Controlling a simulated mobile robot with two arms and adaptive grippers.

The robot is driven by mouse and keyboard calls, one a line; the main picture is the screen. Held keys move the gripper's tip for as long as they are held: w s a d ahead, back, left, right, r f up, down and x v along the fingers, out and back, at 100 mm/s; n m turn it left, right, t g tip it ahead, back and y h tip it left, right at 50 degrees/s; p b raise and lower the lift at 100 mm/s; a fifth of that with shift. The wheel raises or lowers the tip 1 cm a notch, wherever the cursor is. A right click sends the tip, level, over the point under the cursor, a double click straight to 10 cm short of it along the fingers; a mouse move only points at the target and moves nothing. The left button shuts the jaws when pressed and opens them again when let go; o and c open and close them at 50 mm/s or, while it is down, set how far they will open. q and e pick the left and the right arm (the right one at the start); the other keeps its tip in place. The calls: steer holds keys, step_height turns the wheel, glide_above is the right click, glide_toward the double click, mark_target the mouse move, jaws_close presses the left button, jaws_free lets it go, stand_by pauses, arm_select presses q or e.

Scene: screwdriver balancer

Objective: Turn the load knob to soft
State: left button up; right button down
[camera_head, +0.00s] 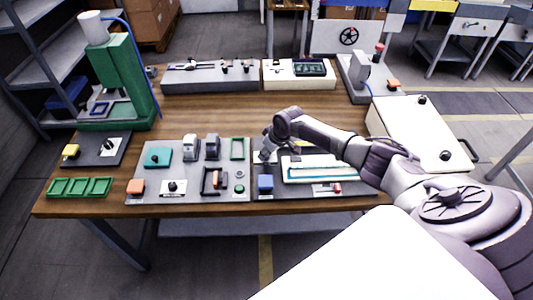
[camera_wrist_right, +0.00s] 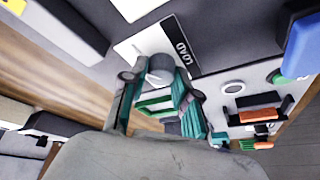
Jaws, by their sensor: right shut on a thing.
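The load knob (camera_wrist_right: 160,69) is a small round grey knob in the right wrist view, on a white plate (camera_wrist_right: 141,43) with a black lettered strip. My left gripper is not in view.
A blue block (camera_head: 265,183) sits just in front of the gripper. A white tray-like fixture (camera_head: 320,169) lies to its right. The grey left panel (camera_head: 207,186) carries blocks, a green button (camera_head: 239,188) and a clamp. Bare wood (camera_head: 215,115) lies behind the panels.

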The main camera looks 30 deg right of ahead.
steer(key=n+y+b, duration=0.1)
steer(key=n+b, duration=0.1)
steer(key=b, duration=0.1)
steer(key=n+g+b, duration=0.1)
steer(key=n+b, duration=0.2)
steer(key=b, duration=0.1)
steer(key=n+g+y+b, duration=0.1)
steer(key=n+b, duration=0.2)
steer(key=shift+w+d+f+y, duration=0.1)
steer(key=shift+w+f+y, duration=0.1)
steer(key=shift+f+y, duration=0.1)
steer(key=shift+r+n+g+b, duration=0.25)
steer(key=shift+n+g+b, duration=0.35)
steer(key=shift+n+b, duration=1.2)
steer(key=c, duration=0.9)
jaws_free()
steer(key=shift+o, duration=0.2)
steer(key=shift+r, duration=0.1)
steer(key=v, duration=1.2)
steer(key=shift+d, duration=0.25)
